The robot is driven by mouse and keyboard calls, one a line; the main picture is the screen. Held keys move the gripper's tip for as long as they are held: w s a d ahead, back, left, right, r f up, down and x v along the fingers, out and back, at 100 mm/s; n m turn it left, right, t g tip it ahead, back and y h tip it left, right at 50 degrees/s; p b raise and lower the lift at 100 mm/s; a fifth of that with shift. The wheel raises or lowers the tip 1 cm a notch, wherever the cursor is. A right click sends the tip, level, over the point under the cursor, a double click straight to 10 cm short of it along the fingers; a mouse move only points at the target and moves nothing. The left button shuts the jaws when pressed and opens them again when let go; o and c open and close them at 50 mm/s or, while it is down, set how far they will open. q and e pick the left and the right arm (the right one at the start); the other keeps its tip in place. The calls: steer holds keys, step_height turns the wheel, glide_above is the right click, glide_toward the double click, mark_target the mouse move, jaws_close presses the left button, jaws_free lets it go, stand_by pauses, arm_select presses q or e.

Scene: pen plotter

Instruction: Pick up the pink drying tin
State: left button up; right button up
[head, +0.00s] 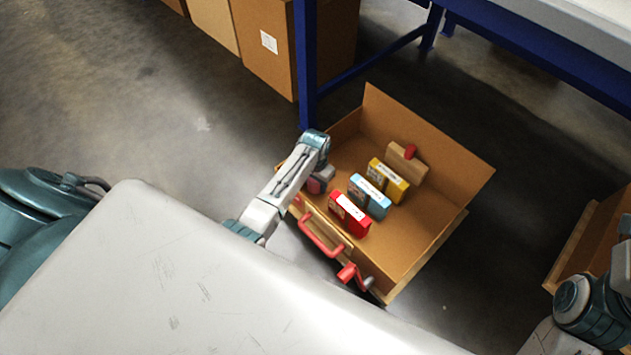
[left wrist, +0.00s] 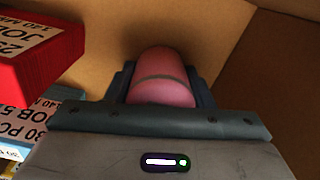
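The pink drying tin (left wrist: 160,77) is a rounded pink cylinder with a grey band. In the head view it shows partly (head: 314,186) at the left side of the open cardboard box (head: 418,214), beside the end of my left arm. My left gripper (left wrist: 160,85) has its dark fingers on both sides of the tin, close against it, and looks shut on it. Whether the tin touches the box floor is hard to tell. My right arm shows at the lower right of the head view, but its gripper's fingers are out of view.
Red (head: 350,213), blue (head: 370,196) and yellow (head: 389,180) labelled boxes stand in the cardboard box, right of the tin. A wooden block with a red part (head: 406,160) is behind them. A red handle (head: 320,236) is at the near edge. A blue table leg (head: 306,65) rises behind.

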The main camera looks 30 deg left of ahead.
arm_select(q)
steer(key=c, duration=0.3)
steer(key=shift+r, duration=0.1)
steer(key=shift+c, duration=0.2)
